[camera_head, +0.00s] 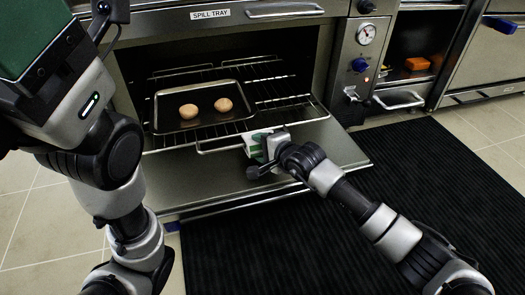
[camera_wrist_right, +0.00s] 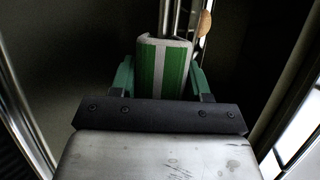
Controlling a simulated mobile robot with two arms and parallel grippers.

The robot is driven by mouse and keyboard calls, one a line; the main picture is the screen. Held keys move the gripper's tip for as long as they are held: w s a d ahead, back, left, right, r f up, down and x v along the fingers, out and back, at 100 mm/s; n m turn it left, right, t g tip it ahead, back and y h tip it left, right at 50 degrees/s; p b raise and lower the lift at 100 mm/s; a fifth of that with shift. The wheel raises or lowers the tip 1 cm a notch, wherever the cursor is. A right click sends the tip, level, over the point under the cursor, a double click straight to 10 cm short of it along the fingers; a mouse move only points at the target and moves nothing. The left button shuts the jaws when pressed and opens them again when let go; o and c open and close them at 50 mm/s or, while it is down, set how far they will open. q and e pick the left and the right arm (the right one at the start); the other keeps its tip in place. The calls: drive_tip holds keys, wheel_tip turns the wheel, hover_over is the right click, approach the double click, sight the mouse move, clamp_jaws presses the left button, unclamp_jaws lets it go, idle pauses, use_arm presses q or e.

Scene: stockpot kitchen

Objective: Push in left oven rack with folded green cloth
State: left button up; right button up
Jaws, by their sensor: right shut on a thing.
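The left oven stands open, and its wire rack (camera_head: 285,103) sticks out past the opening. A dark tray (camera_head: 204,122) with two round tan buns (camera_head: 189,111) lies on the rack. My right gripper (camera_head: 262,146) is at the rack's front bar. In the right wrist view, its green fingers (camera_wrist_right: 160,78) are shut on the folded green cloth (camera_wrist_right: 150,65), which has pale stripes. The cloth is at the rack's front rail; whether it wraps around the bar I cannot tell. My left arm crosses the left side of the head view, but its gripper is not visible.
The lowered oven door (camera_head: 330,146) lies below the rack. A control panel with a gauge (camera_head: 366,34) and blue knob is right of the opening. A second oven with an orange thing (camera_head: 417,64) inside stands further right. A black mat (camera_head: 430,190) covers the floor.

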sight(245, 120)
drive_tip(key=shift+w+a+f+b, duration=0.1)
drive_tip(key=shift+w+a+b, duration=0.05)
drive_tip(key=shift+w+b, duration=0.3)
drive_tip(key=shift+w+a+f+b, duration=0.1)
drive_tip(key=shift+w+a+b, duration=0.05)
drive_tip(key=shift+w+b, duration=0.25)
drive_tip(key=shift+w+a+r, duration=0.1)
drive_tip(key=shift+w+r, duration=0.1)
drive_tip(key=shift+w, duration=0.15)
drive_tip(key=shift+w+a, duration=0.2)
drive_tip(key=shift+w, duration=0.4)
drive_tip(key=shift+w+a, duration=0.2)
drive_tip(key=shift+w, duration=0.4)
drive_tip(key=shift+w+a, duration=0.25)
drive_tip(key=shift+w, duration=0.45)
drive_tip(key=shift+w+a, duration=0.25)
drive_tip(key=shift+w, duration=0.45)
drive_tip(key=shift+w+a, duration=0.25)
drive_tip(key=shift+w, duration=0.45)
drive_tip(key=shift+w+a, duration=0.15)
drive_tip(key=shift+w, duration=0.7)
